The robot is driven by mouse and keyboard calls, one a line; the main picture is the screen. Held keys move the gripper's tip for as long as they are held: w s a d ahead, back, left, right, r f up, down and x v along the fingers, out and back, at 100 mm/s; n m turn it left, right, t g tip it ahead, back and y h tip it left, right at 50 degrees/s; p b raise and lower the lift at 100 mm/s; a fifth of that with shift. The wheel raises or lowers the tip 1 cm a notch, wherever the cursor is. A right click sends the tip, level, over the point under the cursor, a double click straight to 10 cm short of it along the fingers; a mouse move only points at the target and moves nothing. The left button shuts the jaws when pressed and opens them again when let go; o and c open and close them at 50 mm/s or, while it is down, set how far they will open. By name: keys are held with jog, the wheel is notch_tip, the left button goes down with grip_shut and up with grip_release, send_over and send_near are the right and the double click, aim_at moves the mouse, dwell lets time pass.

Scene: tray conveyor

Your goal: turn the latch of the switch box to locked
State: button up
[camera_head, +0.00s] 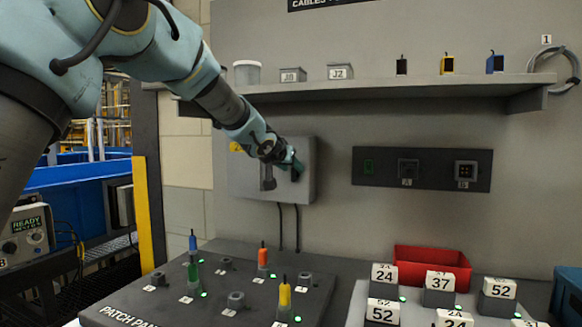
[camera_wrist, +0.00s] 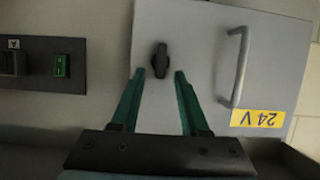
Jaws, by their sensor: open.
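The grey switch box (camera_head: 306,150) hangs on the wall and fills much of the wrist view (camera_wrist: 200,25). Its latch (camera_wrist: 160,60) is a small dark knob on the door, its long side upright in the wrist view. The door's bar handle (camera_wrist: 238,65) and a yellow 24 V label (camera_wrist: 264,118) also show. My gripper (camera_wrist: 160,74) is open, its green fingertips either side of the latch's lower end in the picture. I cannot tell whether they touch it. In the head view my gripper (camera_head: 292,163) is at the box front and partly hides the latch.
A shelf (camera_head: 400,88) with small items runs above the box. A dark socket panel (camera_head: 421,170) is on the wall to the right. Below are the patch panel (camera_head: 200,300) with upright plugs, a red bin (camera_head: 432,262) and numbered blocks (camera_head: 440,281). Two cables hang beneath the box.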

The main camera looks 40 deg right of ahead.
jog(key=shift+w+d, duration=0.1)
jog(key=shift+d, duration=0.05)
grip_shut()
dwell(0.4)
